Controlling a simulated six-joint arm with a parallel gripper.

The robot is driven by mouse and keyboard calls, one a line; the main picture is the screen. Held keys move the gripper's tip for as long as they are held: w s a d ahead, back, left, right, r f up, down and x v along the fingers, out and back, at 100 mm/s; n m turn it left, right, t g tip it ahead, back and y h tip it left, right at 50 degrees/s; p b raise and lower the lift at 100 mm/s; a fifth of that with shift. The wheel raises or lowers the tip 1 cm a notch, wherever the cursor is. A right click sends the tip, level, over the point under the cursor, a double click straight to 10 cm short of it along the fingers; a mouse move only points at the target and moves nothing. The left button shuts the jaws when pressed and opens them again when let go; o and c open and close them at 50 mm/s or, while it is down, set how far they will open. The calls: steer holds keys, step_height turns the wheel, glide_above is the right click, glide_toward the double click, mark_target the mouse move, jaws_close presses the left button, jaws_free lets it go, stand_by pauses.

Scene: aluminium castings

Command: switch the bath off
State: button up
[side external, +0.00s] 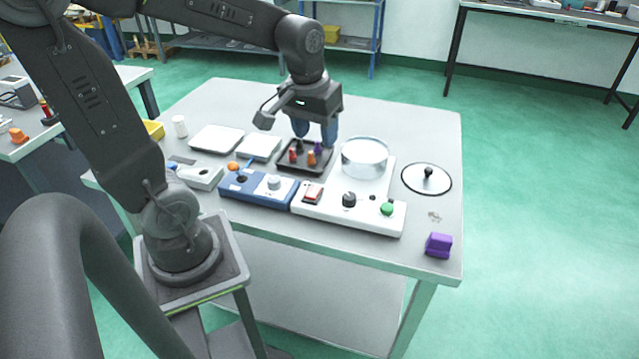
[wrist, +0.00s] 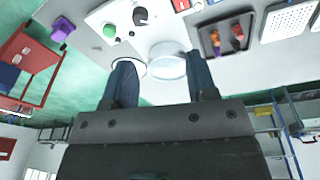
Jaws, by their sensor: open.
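The bath is a white unit (side external: 378,220) with a round clear-walled vessel (side external: 366,158) on its rear part; the vessel also shows in the wrist view (wrist: 168,66). Along its front are a red rocker switch (side external: 313,193), a black knob (side external: 349,199) and a green button (side external: 387,208). The wrist view shows the green button (wrist: 110,31), the black knob (wrist: 140,16) and part of the red switch (wrist: 181,5). The switch's position is too small to tell.
A dark tray (side external: 287,166) holds several coloured pegs. A blue box (side external: 240,189) with a knob and lever adjoins the bath unit's left. A round lid (side external: 415,183) lies right of the vessel, and a purple block (side external: 438,245) sits near the front right corner. The table's right rear is clear.

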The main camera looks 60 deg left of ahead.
mark_target(315, 189)
steer(key=w+a+f+n+g, duration=0.2)
steer(key=a+f+n, duration=0.1)
steer(key=a+f, duration=0.15)
steer(key=f, duration=1.3)
steer(key=shift+w+a+f, duration=0.1)
steer(key=shift+a, duration=0.2)
